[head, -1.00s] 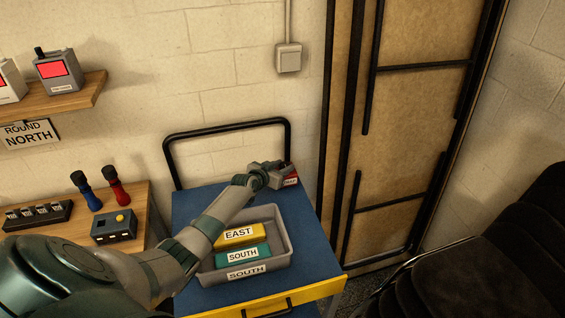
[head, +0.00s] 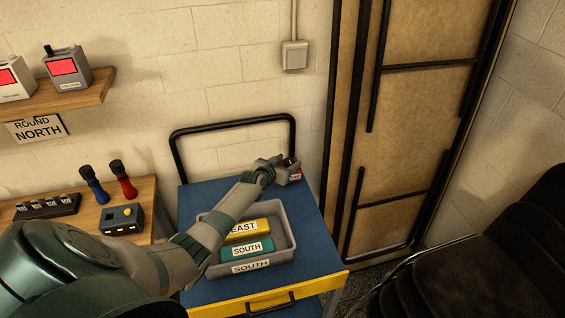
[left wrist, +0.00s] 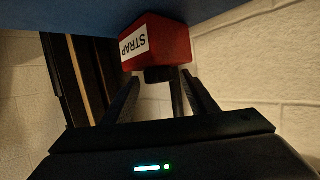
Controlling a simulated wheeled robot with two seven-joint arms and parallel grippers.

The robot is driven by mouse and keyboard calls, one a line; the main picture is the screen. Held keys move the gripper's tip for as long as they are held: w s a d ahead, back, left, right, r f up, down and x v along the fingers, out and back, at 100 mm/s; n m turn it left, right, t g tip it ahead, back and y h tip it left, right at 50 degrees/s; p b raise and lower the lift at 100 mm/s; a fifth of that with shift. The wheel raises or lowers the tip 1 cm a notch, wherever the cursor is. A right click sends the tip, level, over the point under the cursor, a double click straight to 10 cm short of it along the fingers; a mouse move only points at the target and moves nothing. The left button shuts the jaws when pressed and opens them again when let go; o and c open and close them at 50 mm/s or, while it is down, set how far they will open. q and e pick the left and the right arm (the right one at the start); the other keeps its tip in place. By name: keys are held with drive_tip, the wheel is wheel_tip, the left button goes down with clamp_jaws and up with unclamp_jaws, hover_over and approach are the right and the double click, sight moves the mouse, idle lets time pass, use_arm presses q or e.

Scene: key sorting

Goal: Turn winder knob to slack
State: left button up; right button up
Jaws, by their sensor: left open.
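The winder is a small red box (head: 295,175) with a white label, at the back right corner of the blue cart top. In the left wrist view the red box (left wrist: 165,42) shows a label reading STRAP. Its dark round knob (left wrist: 160,75) faces my left gripper (left wrist: 161,80). The gripper is open, with its fingers pointing at the knob and their tips close to either side of it. I cannot tell whether they touch it. In the head view my left gripper (head: 282,165) partly covers the winder and hides the knob. My right gripper is not in view.
A grey tray (head: 288,243) on the cart (head: 320,245) holds yellow EAST and teal SOUTH pieces below my left forearm. A black rail (head: 230,124) stands behind the cart. A wooden bench with several devices is at left, a black chair (head: 480,265) at right.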

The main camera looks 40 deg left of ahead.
use_arm(q)
drive_tip(key=shift+a+f+b, duration=0.15)
drive_tip(key=shift+a+b, duration=0.05)
drive_tip(key=shift+b, duration=0.7)
drive_tip(key=m+h+b, duration=0.1)
drive_tip(key=b, duration=0.2)
drive_tip(key=shift+f+b, duration=0.15)
drive_tip(key=shift+b, duration=0.15)
drive_tip(key=shift+s+r+m+h, duration=0.2)
drive_tip(key=shift+r+m+h, duration=0.1)
drive_tip(key=shift+h, duration=0.2)
drive_tip(key=d+v, duration=0.1)
drive_tip(key=v, duration=1.6)
drive_tip(key=shift+a+b, duration=0.3)
drive_tip(key=shift+b, duration=0.15)
drive_tip(key=shift+r, duration=0.2)
